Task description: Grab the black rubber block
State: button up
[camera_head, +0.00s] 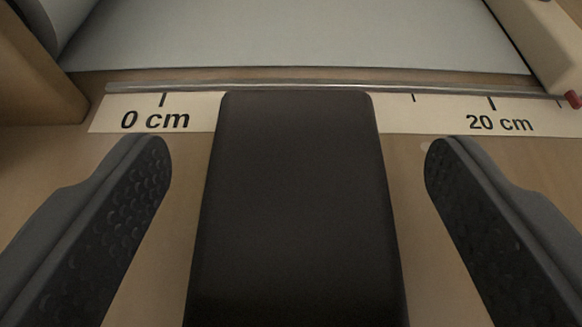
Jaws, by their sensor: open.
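The black rubber block (296,205) lies in the middle of the view, its far end over a pale ruler strip. My gripper (298,160) is open, with one textured dark finger on each side of the block. A gap of wooden surface shows between each finger and the block, so neither finger touches it. The block's near end is cut off by the bottom of the picture.
The ruler strip (500,122) is marked 0 cm and 20 cm. A thin metal rod (420,90) runs along its far edge. Behind it lies a pale grey sheet (300,38). A wooden piece (35,70) stands at left, and a cream part with a red tip (573,99) at right.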

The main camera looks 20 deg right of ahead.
jog(key=shift+x, duration=1.15)
jog(key=c, duration=1.2)
jog(key=shift+o, duration=0.2)
jog(key=shift+r, duration=0.1)
